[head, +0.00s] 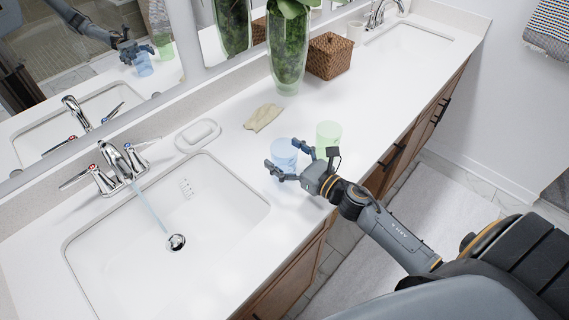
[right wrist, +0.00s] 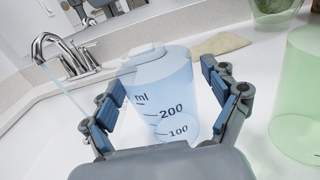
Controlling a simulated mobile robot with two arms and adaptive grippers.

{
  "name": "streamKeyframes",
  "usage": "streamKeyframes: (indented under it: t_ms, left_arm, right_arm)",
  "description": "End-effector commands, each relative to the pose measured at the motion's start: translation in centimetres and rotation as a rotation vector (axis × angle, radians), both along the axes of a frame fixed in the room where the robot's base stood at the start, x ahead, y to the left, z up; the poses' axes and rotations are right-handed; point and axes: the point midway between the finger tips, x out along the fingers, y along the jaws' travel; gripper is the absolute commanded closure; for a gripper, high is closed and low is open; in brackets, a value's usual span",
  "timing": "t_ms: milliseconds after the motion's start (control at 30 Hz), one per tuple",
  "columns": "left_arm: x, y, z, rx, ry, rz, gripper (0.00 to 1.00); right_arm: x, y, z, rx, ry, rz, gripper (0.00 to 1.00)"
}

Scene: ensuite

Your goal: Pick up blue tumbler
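The blue tumbler (head: 284,154) stands upright on the white counter, close to the right edge of the near sink. It is clear blue plastic with dark volume marks, and in the right wrist view the tumbler (right wrist: 160,95) stands between the fingers. My right gripper (head: 285,163) is open around the tumbler, one finger on each side; in the right wrist view the gripper (right wrist: 166,95) shows gaps between its blue pads and the tumbler's wall, clearer on the left. My left gripper is not in view.
A green tumbler (head: 328,138) stands just right of the blue one. A folded beige cloth (head: 263,118), soap dish (head: 198,134), glass vase (head: 287,60) and wicker box (head: 329,55) are behind. The tap (head: 118,162) runs into the near sink (head: 110,250).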

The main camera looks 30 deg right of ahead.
Motion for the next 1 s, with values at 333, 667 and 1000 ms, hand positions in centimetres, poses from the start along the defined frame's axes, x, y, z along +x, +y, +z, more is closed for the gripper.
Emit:
streamKeyframes:
  t_ms: [333,667,1000]
  left_arm:
    - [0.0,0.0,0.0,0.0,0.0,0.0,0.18]
    - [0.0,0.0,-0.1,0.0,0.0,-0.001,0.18]
    - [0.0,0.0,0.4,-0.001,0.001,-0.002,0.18]
  right_arm:
    - [0.0,0.0,0.0,0.0,0.0,0.0,0.72]
    - [0.0,0.0,0.6,-0.003,-0.001,0.002,0.72]
    - [-2.6,0.4,6.0,-0.008,-0.001,0.007,0.72]
